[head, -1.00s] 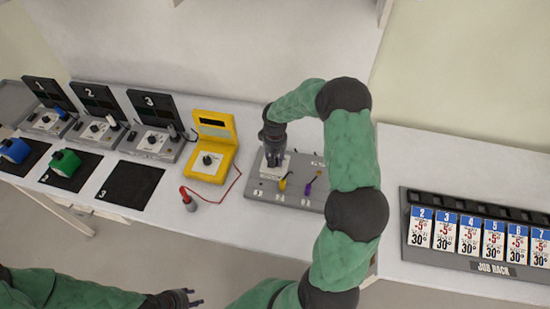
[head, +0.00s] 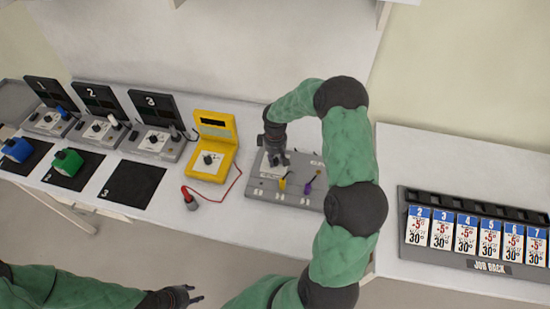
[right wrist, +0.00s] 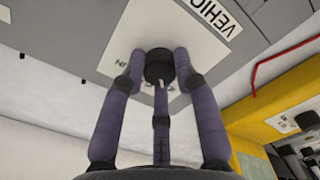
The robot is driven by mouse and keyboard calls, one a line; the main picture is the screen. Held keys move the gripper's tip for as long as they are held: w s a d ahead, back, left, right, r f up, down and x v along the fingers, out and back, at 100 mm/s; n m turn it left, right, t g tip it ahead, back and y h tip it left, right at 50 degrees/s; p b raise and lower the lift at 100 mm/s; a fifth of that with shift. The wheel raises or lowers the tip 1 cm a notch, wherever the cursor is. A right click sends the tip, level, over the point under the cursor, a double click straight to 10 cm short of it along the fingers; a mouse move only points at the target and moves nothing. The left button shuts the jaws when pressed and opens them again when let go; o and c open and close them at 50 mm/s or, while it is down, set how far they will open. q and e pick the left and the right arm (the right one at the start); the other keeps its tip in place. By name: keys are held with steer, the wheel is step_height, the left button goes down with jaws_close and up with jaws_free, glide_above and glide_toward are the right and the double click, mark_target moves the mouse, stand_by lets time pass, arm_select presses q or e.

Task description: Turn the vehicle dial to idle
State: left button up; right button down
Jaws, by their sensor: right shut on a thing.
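The vehicle dial is a dark round knob (right wrist: 159,66) on a white plate (right wrist: 138,62), beside a label of which "VEHIC" (right wrist: 222,14) can be read in the right wrist view. A light mark shows on the knob's near side. The plate's lettering is mostly covered, so I cannot tell the setting. My right gripper (head: 277,164) is over the back left of the grey panel (head: 262,191); in the right wrist view its fingers (right wrist: 159,72) are shut on the knob. The knob is hidden in the head view. My left gripper (head: 193,298) is open and empty, in front of the bench.
On the panel stand a yellow lever (head: 283,184) and a purple lever (head: 308,187), close to my right gripper. A yellow meter (head: 213,146) with a red-cabled probe (head: 190,199) is to the left. Numbered stations (head: 155,138) stand further left. A job rack (head: 488,264) is at right.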

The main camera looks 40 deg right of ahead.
mark_target(275, 160)
steer(key=c, duration=0.9)
jaws_free()
steer(key=shift+c, duration=0.2)
step_height(275, 160, up, 12)
